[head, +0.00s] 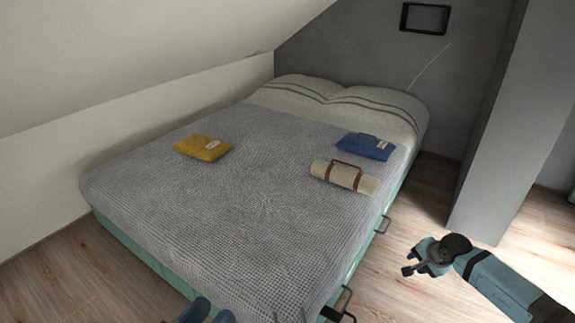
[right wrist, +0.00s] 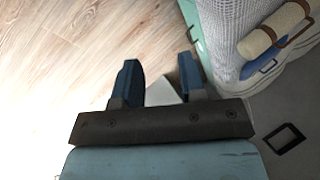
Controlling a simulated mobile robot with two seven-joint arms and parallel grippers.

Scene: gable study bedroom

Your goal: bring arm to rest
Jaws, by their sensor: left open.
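My right gripper (head: 412,262) is over the floor to the right of the bed, at the end of my arm from the right edge. My left gripper (head: 208,312) shows only in part at the bottom edge of the head view, by the near side of the bed. Its blue fingers are apart, and the rest is cut off by the frame.
The bed (head: 255,190) has a grey cover and teal base with dark handles. On it lie a yellow folded bundle (head: 203,148), a blue one (head: 365,147) and a strapped beige roll (head: 345,177). A grey wall column (head: 490,130) stands right. Wooden floor (head: 400,225) lies between.

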